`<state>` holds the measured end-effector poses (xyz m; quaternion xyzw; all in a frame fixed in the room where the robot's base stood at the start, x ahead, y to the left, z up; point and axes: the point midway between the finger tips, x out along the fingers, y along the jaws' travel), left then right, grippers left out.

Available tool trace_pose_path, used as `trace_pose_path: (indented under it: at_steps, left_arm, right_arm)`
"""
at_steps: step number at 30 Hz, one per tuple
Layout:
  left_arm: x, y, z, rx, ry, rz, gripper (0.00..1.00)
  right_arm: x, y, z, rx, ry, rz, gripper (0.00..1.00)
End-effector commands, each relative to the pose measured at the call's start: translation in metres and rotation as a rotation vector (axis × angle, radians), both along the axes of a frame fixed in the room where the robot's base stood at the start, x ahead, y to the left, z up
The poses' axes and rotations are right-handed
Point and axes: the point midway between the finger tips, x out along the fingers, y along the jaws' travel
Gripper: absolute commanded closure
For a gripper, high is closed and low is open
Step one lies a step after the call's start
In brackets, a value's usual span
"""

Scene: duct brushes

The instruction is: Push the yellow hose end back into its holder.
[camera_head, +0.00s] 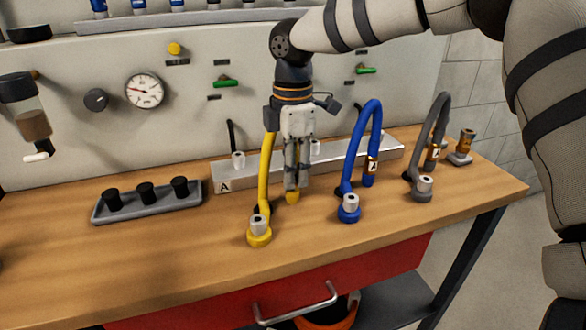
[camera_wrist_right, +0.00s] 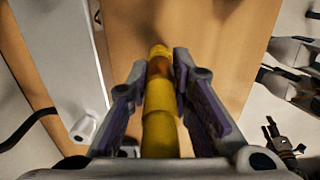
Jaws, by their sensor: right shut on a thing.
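The yellow hose (camera_head: 265,172) rises in an arch from a yellow base with a grey fitting (camera_head: 258,229) on the bench. My right gripper (camera_head: 292,186) points down and is shut on the yellow hose end (camera_head: 293,198), whose tip shows below the fingers. In the wrist view the yellow hose end (camera_wrist_right: 160,100) lies between both finger pads and points at the wooden top. A metal rail marked A (camera_head: 240,182) runs behind the gripper, with pale round fittings (camera_head: 238,160) on it. Which part is the yellow holder, I cannot tell. My left gripper is out of view.
A blue hose (camera_head: 357,135) and a grey hose (camera_head: 432,125) stand to the right. A grey tray (camera_head: 148,214) with black caps lies left, and a brass fitting (camera_head: 466,142) stands far right. The bench front (camera_head: 150,265) is clear.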

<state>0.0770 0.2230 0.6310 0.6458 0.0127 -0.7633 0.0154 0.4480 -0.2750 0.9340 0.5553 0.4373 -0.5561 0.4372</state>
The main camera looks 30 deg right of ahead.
Motion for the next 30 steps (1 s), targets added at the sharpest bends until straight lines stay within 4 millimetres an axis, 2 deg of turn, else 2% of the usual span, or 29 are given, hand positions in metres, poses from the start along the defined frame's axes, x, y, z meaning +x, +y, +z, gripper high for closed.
trace_pose_path:
  at_steps: [14, 30]
  left_arm:
    - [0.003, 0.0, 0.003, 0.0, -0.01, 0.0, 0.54]
    - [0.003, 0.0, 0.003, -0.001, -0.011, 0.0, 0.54]
  right_arm:
    - [0.0, 0.0, 0.001, 0.0, -0.002, 0.001, 1.0]
    - [0.0, 0.0, -0.01, 0.0, -0.001, 0.001, 1.0]
